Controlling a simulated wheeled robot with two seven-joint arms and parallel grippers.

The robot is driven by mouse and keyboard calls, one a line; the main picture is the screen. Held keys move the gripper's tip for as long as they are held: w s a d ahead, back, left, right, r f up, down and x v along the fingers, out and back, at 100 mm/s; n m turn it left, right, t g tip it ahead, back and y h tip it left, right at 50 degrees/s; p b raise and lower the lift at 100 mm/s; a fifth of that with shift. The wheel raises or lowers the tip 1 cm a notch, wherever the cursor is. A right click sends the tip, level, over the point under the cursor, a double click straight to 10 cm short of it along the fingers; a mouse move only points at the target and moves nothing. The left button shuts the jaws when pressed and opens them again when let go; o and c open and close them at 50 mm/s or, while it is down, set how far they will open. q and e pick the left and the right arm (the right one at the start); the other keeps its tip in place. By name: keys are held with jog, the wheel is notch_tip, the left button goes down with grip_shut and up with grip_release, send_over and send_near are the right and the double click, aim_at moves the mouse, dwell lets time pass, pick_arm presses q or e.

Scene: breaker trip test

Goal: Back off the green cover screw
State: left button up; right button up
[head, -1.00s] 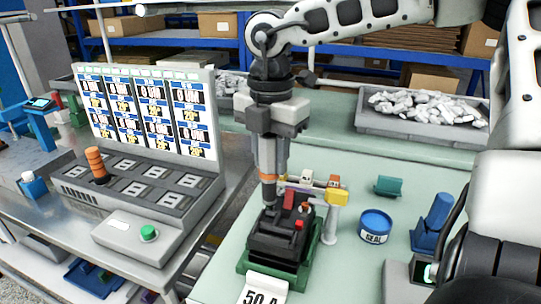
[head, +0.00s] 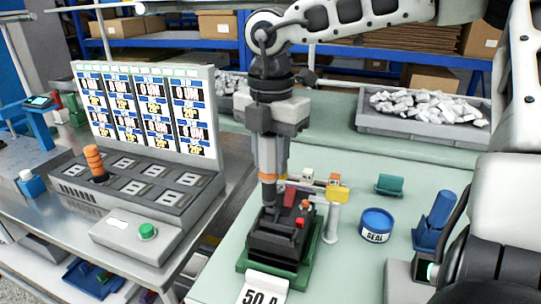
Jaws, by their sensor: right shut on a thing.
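My right gripper (head: 271,152) points straight down and is shut on a grey screwdriver (head: 268,172) with an orange ring. The screwdriver's tip end reaches down to the top of a black breaker (head: 276,244), at its back left. The breaker sits in a green holder (head: 310,258) on the light green bench. A red lever and a small red button show on the breaker. The green cover screw cannot be made out; the tool and breaker body hide that spot. My left gripper is not in view.
A "50 A" card (head: 263,289) stands in front of the holder. A post with a yellow block (head: 337,191) rises close on its right. A blue seal tin (head: 376,225) stands further right. A test console (head: 150,190) is at left.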

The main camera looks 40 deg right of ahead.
jog(key=shift+b, duration=0.35)
dwell(0.7)
jog(key=shift+f+b, duration=0.65)
jog(key=shift+b, duration=0.15)
dwell(0.8)
dwell(1.0)
jog(key=shift+r, duration=0.2)
jog(key=shift+r+p, duration=1.65)
jog(key=shift+r, duration=1.3)
